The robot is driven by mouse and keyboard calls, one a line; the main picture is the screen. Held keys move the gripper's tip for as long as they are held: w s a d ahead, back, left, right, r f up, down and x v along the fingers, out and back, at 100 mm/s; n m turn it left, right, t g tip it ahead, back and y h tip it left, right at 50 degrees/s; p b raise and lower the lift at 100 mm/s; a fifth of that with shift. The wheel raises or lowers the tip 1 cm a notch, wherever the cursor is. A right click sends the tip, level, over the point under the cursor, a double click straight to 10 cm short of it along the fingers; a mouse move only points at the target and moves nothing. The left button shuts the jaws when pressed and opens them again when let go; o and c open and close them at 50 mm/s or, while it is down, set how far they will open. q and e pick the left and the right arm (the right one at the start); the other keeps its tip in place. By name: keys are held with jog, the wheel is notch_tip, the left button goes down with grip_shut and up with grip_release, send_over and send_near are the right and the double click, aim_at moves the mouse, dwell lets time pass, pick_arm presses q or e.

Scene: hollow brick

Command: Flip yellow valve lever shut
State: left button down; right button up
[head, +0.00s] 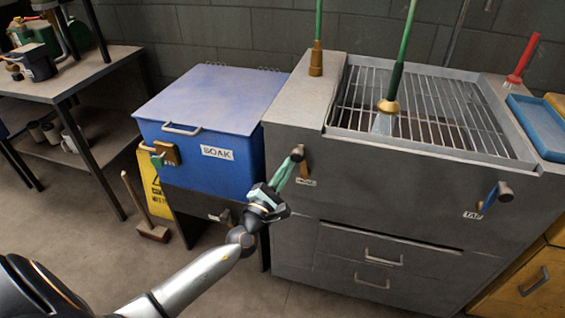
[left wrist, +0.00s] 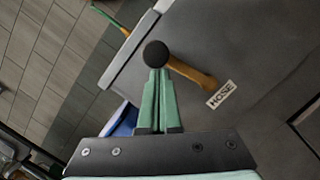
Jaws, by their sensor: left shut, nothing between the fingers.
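The yellow valve lever (head: 305,171) is on the upper left front of the grey cabinet, above a HOSE label (head: 306,183). It hangs down from a dark round knob (head: 298,152). In the left wrist view the lever (left wrist: 197,74) runs from the knob (left wrist: 156,54) toward the label (left wrist: 221,94). My left gripper (head: 290,163) has its green fingers shut with nothing between them. The fingertips (left wrist: 159,75) are at the knob, beside the lever; I cannot tell whether they touch. My right gripper is not in view.
A blue lever (head: 488,199) is at the TAP label on the cabinet's right. A blue SOAK box (head: 205,120) stands left of the cabinet. Brushes stand around the wire grate (head: 435,105) on top. A broom (head: 150,231) and yellow sign (head: 156,192) stand at the left.

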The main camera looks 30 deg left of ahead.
pick_arm(q)
jog(key=shift+w+d+r+m+p, duration=0.1)
jog(key=shift+d+r+m+p, duration=0.2)
jog(key=shift+d+m+p, duration=0.45)
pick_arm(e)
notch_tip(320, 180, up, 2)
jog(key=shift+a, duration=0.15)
pick_arm(q)
jog(key=shift+a+m, duration=0.2)
jog(key=shift+m, duration=0.05)
jog(key=shift+f, duration=0.1)
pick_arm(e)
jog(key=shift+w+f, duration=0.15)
